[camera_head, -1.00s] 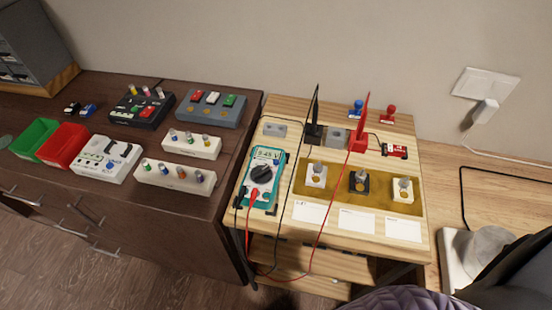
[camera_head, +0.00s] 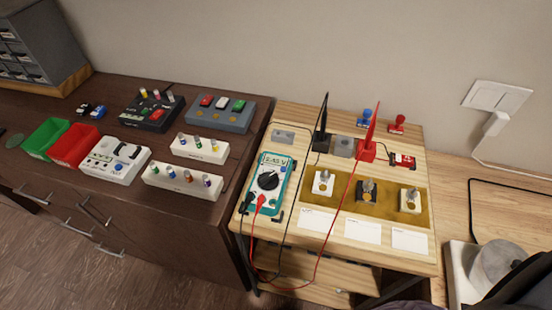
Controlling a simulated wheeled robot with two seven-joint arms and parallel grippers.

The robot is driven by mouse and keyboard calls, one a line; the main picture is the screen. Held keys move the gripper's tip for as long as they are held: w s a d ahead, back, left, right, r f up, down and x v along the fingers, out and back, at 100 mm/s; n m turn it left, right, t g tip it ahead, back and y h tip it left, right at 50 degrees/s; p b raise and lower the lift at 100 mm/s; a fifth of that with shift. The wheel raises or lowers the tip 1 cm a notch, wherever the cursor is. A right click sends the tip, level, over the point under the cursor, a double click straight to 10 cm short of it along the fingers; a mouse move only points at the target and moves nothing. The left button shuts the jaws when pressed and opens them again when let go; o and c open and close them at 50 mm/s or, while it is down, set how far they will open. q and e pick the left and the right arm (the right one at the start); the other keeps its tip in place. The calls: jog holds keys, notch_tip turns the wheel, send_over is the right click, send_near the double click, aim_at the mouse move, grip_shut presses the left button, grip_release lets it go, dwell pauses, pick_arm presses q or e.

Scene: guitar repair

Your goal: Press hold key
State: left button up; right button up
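A teal multimeter (camera_head: 266,188) lies on the light wooden bench (camera_head: 300,122). Its display is lit at the top, with a dark round dial below it. Its keys are too small to tell apart, so I cannot pick out the hold key. A black lead and a red lead plug into its lower end. The black probe (camera_head: 322,128) and the red probe (camera_head: 368,135) stand upright in holders behind it. Neither of my grippers is in view.
Three metal-topped parts sit on a mustard mat (camera_head: 388,210) right of the meter, with white cards in front. The dark cabinet at left carries pedals, a green bin (camera_head: 45,137) and a red bin (camera_head: 75,147). A red lead hangs across the bench front.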

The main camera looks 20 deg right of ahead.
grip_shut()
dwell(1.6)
